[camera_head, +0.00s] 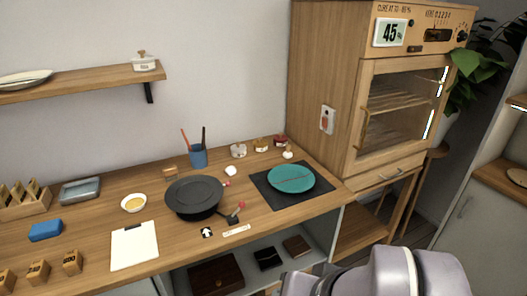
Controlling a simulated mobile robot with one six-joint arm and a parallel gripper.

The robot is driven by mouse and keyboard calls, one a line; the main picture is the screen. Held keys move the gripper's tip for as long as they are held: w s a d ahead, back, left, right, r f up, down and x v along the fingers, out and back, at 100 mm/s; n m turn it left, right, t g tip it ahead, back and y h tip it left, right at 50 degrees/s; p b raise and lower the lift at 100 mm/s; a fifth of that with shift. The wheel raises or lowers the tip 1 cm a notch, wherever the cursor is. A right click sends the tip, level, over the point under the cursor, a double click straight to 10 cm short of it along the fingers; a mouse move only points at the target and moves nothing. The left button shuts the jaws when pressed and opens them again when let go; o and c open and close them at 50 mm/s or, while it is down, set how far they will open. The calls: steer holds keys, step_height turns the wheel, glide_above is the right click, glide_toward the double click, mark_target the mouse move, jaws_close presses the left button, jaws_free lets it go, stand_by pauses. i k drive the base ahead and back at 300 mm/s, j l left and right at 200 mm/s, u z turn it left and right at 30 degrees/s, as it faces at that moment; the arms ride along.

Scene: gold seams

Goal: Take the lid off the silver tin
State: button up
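A flat grey-silver rectangular box (80,191), which looks like the silver tin, sits at the back left of the wooden worktop. It lies flat between a wooden rack and a small bowl. Its top looks covered, but the lid seam is too small to make out. Pale links of my arm show at the bottom right, far from the box. My gripper's fingertips are not in view.
A wooden rack (24,200), blue block (45,231), clipboard (134,246) and bowl (133,203) surround the box. A dark round pan (193,197) and a teal cracked plate (290,179) stand further right. A wall shelf (90,80) hangs above. A tall wooden cabinet (330,75) stands right.

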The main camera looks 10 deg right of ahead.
mark_target(238, 147)
steer(key=i+l+u, duration=0.75)
steer(key=l, duration=0.2)
steer(key=i+l+u, duration=0.25)
steer(key=l, duration=0.15)
steer(key=i+l+u, duration=0.25)
steer(key=l, duration=0.15)
steer(key=k, duration=0.1)
